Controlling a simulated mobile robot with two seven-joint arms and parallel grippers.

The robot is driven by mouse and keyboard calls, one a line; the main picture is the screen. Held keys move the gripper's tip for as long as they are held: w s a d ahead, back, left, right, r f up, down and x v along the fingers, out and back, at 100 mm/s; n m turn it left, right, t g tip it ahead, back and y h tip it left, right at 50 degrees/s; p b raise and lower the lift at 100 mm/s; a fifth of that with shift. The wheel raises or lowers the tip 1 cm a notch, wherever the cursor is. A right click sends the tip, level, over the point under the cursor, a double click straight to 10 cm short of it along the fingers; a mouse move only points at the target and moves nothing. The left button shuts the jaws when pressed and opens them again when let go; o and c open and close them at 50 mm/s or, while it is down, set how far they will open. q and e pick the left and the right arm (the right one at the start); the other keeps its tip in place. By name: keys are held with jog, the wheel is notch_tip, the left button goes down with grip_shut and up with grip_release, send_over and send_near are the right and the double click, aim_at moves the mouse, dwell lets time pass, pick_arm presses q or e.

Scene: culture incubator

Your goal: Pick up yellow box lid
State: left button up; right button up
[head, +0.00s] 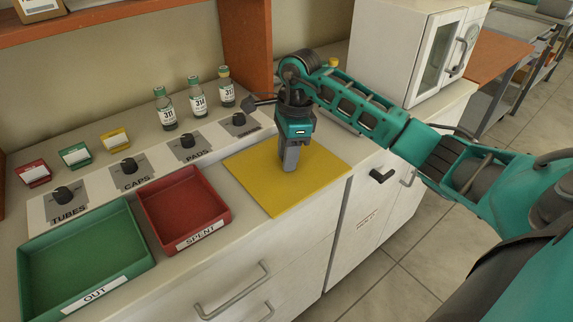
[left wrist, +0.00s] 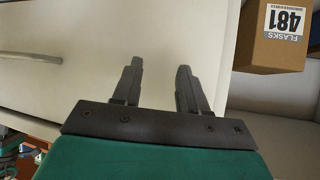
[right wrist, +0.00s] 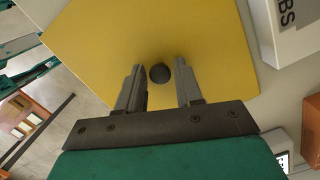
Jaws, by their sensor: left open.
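A flat square yellow lid (head: 258,190) lies on the counter right of the red tray. In the right wrist view the yellow lid (right wrist: 100,35) fills the upper middle, with a dark round knob (right wrist: 160,73) on it. My right gripper (head: 289,165) points down over the lid and hides the knob in the head view. In the right wrist view, my right gripper (right wrist: 160,85) is open, with a finger on each side of the knob and gaps beside it. My left gripper (left wrist: 155,75) is open and empty, away from the lid, and out of the head view.
A red SPENT tray (head: 185,208) and green OUT tray (head: 85,255) stand left of the lid. Behind are a panel of knobs (head: 130,168), several vials (head: 198,98) and a small yellow labelled block (head: 113,142). A white cabinet (head: 395,50) stands back right.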

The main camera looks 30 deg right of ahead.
grip_shut()
jog(key=shift+r, duration=0.15)
